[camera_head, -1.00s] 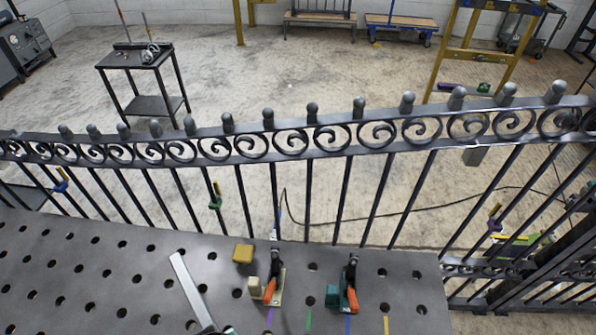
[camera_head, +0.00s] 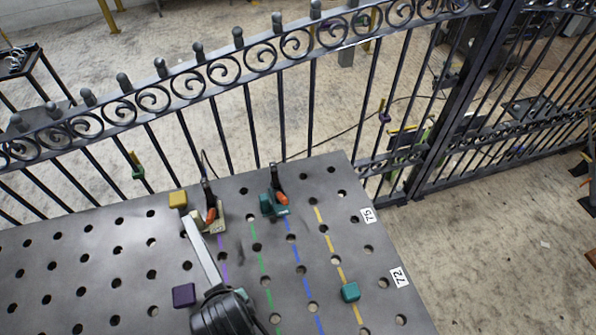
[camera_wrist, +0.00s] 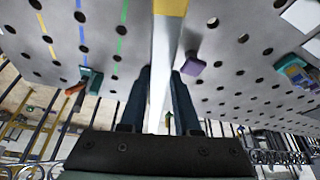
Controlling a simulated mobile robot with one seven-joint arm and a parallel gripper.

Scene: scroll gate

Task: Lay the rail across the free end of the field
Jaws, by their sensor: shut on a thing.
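The rail, a light grey flat bar (camera_head: 204,252), is held above or on the perforated table; I cannot tell if it touches. My gripper (camera_head: 218,290) is shut on its near part. In the wrist view my gripper's dark fingers (camera_wrist: 160,88) stand on both sides of the rail (camera_wrist: 161,55). A yellow patch (camera_wrist: 170,6) shows at its upper end there. The rail's far end is beside a cream clamp with an orange handle (camera_head: 211,215). A teal clamp (camera_head: 276,205) stands to its right. Purple, green, blue and yellow stripes mark the table. Which area is the field is unclear.
A yellow block (camera_head: 178,199) sits beyond the rail's far end. A purple block (camera_head: 184,295) lies left of my gripper, and a teal block (camera_head: 350,291) lies on the yellow stripe. A scrolled iron fence (camera_head: 210,75) runs behind the perforated table (camera_head: 60,265).

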